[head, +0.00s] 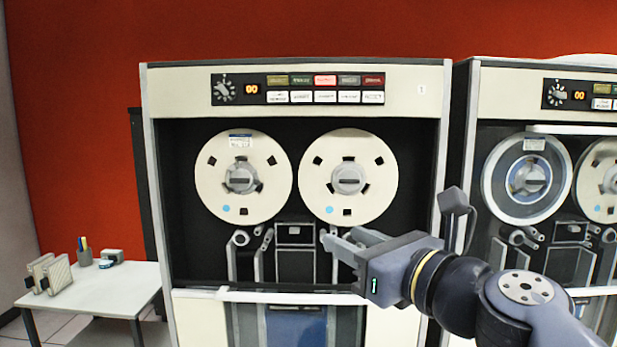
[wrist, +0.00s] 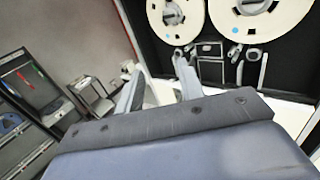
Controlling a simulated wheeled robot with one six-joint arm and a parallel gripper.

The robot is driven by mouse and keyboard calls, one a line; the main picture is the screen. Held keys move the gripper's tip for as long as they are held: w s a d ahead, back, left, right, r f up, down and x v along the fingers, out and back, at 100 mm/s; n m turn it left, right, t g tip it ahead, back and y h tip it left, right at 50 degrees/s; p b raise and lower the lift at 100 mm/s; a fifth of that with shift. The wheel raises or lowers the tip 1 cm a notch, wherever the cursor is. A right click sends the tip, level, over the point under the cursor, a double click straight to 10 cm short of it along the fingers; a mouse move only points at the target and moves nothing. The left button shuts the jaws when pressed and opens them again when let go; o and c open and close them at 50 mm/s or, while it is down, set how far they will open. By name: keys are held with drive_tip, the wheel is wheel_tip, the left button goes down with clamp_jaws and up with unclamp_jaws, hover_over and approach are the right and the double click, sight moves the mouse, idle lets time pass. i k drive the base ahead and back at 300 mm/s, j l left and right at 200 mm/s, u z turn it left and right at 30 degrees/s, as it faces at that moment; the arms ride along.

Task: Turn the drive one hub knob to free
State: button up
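The nearer tape drive (head: 432,150) has a small mark on its upper right that looks like a 1. It carries two cream reels. The left reel (head: 219,198) has a grey hub knob (head: 240,179), its bar about level. The right reel (head: 347,146) has a similar hub knob (head: 347,180), its bar also near level. My gripper (head: 340,239) is in front of the drive, below the right reel, apart from both knobs. In the wrist view my gripper (wrist: 158,72) has its fingers spread with nothing between them; the reels show at the top.
A second drive (head: 460,110) stands close on the right. A white table (head: 105,290) at the left holds boxes, a pen cup (head: 85,258) and a small device. A control panel (head: 300,89) runs above the reels. Tape guides and rollers (head: 241,238) sit below them.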

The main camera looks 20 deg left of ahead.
sight(241, 179)
drive_tip(key=j+z, duration=0.3)
drive_tip(key=j, duration=0.3)
drive_tip(key=j+z, duration=0.3)
drive_tip(key=j, duration=0.3)
drive_tip(key=j+z, duration=0.3)
drive_tip(key=j, duration=0.3)
drive_tip(key=k+j+z, duration=0.15)
drive_tip(key=j+z, duration=0.2)
drive_tip(key=j, duration=0.2)
drive_tip(key=k+j, duration=0.1)
drive_tip(key=j, duration=0.55)
drive_tip(key=k, duration=0.05)
